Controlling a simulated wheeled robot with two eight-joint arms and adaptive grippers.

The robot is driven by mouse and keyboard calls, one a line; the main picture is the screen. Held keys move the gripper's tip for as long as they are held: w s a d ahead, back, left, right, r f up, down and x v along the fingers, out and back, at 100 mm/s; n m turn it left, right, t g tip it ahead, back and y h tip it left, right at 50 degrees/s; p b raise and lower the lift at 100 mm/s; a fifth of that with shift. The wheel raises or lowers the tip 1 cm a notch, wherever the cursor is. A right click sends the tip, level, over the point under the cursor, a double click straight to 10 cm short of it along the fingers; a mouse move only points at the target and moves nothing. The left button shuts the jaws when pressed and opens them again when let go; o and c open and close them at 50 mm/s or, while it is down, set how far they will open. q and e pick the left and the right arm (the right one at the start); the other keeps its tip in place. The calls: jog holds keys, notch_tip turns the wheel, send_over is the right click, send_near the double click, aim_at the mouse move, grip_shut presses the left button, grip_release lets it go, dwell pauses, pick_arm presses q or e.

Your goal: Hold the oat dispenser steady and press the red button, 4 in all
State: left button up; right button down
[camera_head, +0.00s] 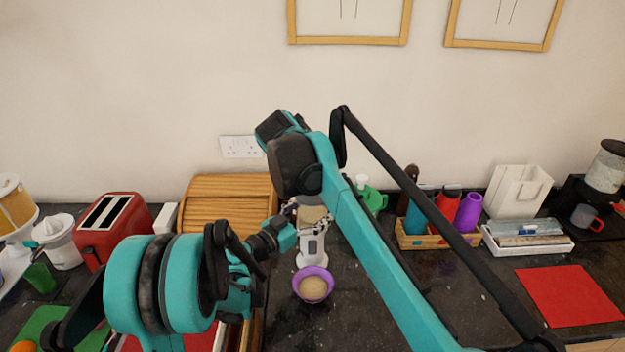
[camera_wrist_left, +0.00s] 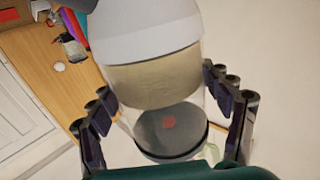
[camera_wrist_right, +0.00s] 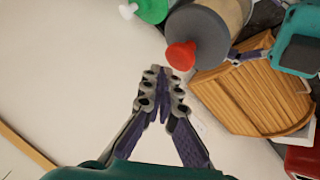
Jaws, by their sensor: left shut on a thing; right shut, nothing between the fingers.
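The oat dispenser (camera_head: 312,246) stands upright on the dark counter, its upper part partly hidden by my right arm. A purple bowl (camera_head: 313,286) with oats in it sits at its foot. My left gripper (camera_head: 294,217) is shut on the dispenser's clear container (camera_wrist_left: 155,85), one finger on each side. The red button (camera_wrist_right: 181,56) sticks out of the dispenser's grey lid (camera_wrist_right: 207,35) in the right wrist view. My right gripper (camera_wrist_right: 163,72) is shut and empty, its tips close beside the button; I cannot tell whether they touch. The head view hides those tips.
A wooden bread box (camera_head: 226,207) and a red toaster (camera_head: 112,225) stand to the left. A green bottle (camera_head: 371,196) stands close behind right. A wooden crate of bottles (camera_head: 438,236) and a white tray (camera_head: 527,240) are further right. Counter right of the bowl is clear.

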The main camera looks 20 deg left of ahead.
jog(key=shift+r, duration=0.1)
jog(key=shift+r, duration=2.45)
pick_arm(q)
jog(key=o, duration=1.9)
jog(key=shift+c, duration=0.2)
